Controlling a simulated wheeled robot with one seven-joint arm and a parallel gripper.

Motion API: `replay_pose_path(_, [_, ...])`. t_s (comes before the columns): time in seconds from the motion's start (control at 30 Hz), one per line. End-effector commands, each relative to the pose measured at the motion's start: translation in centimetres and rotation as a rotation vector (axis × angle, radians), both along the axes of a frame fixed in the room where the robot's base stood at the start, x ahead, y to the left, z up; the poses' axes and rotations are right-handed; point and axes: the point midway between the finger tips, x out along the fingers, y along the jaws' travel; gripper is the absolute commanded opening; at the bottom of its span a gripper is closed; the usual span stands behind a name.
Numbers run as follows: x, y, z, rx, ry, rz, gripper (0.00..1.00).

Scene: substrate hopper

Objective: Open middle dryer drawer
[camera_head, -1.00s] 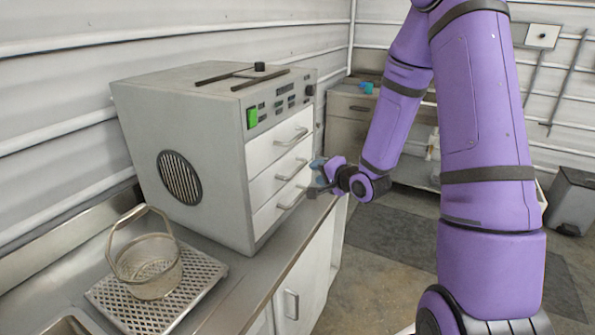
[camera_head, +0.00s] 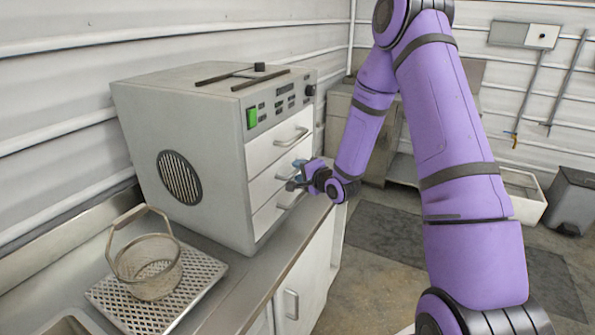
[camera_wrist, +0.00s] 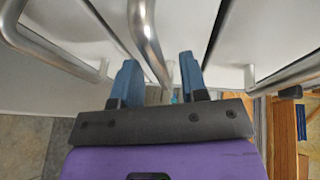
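The grey dryer (camera_head: 215,150) stands on the metal counter with three white drawers stacked in its front, all looking closed. The middle drawer (camera_head: 262,184) has a bar handle, mostly hidden behind my gripper in the head view. My gripper (camera_head: 297,176) is at the front of that drawer. In the wrist view my gripper (camera_wrist: 158,80) has its two blue fingers apart, with the middle handle (camera_wrist: 149,40) running between them. A gap shows on both sides of the bar. The top drawer's handle (camera_head: 291,137) and the bottom drawer's handle (camera_head: 292,202) are clear of the fingers.
A wire basket (camera_head: 150,285) sits on a perforated tray (camera_head: 205,272) on the counter (camera_head: 235,290), left of the dryer. A cabinet handle (camera_head: 291,304) sticks out below. The floor (camera_head: 375,240) in front of the dryer is clear.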

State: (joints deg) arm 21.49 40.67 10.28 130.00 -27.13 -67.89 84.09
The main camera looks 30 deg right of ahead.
Motion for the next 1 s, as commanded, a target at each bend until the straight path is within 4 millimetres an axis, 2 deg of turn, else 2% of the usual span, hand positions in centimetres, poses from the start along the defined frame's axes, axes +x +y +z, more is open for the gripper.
replay_pose_path(0.2, [1.3,0.3,-0.3,0.001,0.0,-0.001,0.4])
replay_pose_path(0.47, [1.3,0.3,-0.3,0.001,0.0,-0.001,0.4])
replay_pose_path(0.63, [1.3,0.3,-0.3,0.0,0.0,-0.001,0.03])
replay_pose_path(0.67, [1.3,0.3,-0.3,0.0,0.0,-0.001,0.0])
replay_pose_path(1.0, [1.6,-0.2,-0.3,0.001,0.001,-0.001,0.0])
